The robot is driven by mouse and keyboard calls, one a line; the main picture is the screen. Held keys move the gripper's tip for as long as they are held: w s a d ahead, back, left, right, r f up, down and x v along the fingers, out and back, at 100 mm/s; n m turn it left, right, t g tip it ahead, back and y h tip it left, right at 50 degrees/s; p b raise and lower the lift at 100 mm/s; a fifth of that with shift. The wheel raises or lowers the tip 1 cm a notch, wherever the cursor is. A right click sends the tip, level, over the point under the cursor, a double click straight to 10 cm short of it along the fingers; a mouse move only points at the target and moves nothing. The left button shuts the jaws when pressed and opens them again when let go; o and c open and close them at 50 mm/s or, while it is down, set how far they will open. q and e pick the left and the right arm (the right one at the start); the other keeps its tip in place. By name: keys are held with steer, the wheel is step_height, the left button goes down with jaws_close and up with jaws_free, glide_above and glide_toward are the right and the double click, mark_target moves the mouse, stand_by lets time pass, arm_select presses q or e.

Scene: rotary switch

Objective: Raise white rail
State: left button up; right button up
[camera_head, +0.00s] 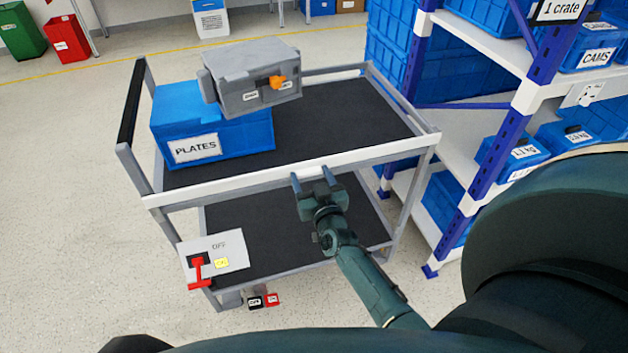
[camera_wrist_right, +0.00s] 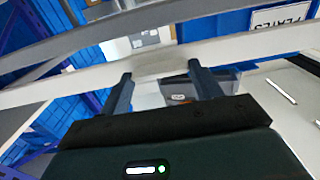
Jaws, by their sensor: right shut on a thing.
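The white rail (camera_head: 240,177) runs along the near edge of the cart's top deck, sloping up to the right in the head view. My right gripper (camera_head: 311,176) is at the middle of this rail, shut on it from the near side. In the right wrist view the rail (camera_wrist_right: 250,49) crosses behind and between the two fingers of my right gripper (camera_wrist_right: 160,70). The exact contact of the fingertips is hard to see. My left gripper is not in view.
The cart's top deck (camera_head: 340,120) bears a blue PLATES crate (camera_head: 225,135) and a grey box (camera_head: 255,75) with an orange knob. A panel (camera_head: 228,245) with a red handle is at the cart's near left corner. A blue-and-white shelf rack (camera_head: 475,150) stands close on the right.

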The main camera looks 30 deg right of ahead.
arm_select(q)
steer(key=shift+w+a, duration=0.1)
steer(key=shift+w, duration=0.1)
arm_select(e)
steer(key=shift+w+r, duration=0.1)
steer(key=shift+r, duration=0.15)
steer(key=o, duration=0.9)
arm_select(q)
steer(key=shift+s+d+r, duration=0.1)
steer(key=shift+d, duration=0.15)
arm_select(e)
steer(key=o, duration=0.5)
steer(key=shift+s, duration=0.35)
arm_select(q)
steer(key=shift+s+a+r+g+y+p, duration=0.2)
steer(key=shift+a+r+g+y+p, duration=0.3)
steer(key=shift+p, duration=1.55)
arm_select(e)
steer(key=shift+v, duration=6.35)
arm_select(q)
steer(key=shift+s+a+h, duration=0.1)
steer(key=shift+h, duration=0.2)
arm_select(e)
steer(key=shift+f, duration=0.1)
